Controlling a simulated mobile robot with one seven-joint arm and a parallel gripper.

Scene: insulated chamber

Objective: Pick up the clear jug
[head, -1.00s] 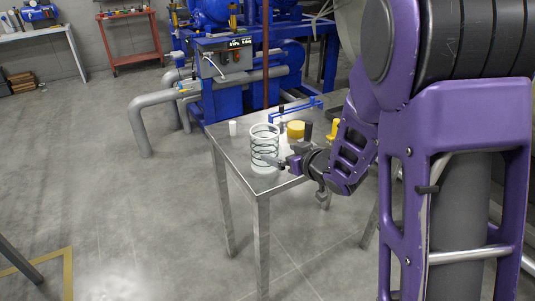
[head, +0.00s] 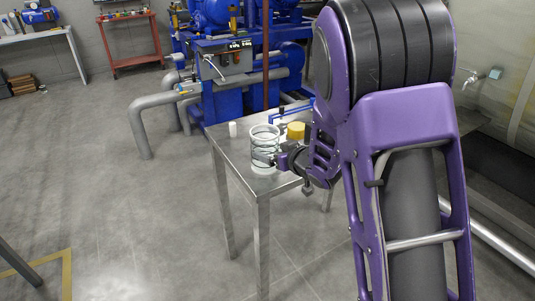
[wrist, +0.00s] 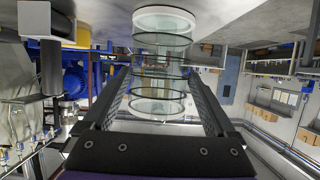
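The clear jug (head: 264,140) is a see-through cylinder with dark rings around it. It stands upright on the metal table (head: 238,159), near its front left part. In the wrist view the jug (wrist: 160,45) appears upside down, in the middle. My gripper (wrist: 158,74) is open, with one finger to each side of the jug's outline. In the head view my gripper (head: 264,157) overlaps the jug's right front side. I cannot tell whether the fingers touch it.
A small white cup (head: 233,129) stands left of the jug. A yellow round object (head: 296,131) is right behind it. A blue frame (head: 285,115) lies at the table's back. Blue machinery with grey pipes (head: 155,103) stands behind.

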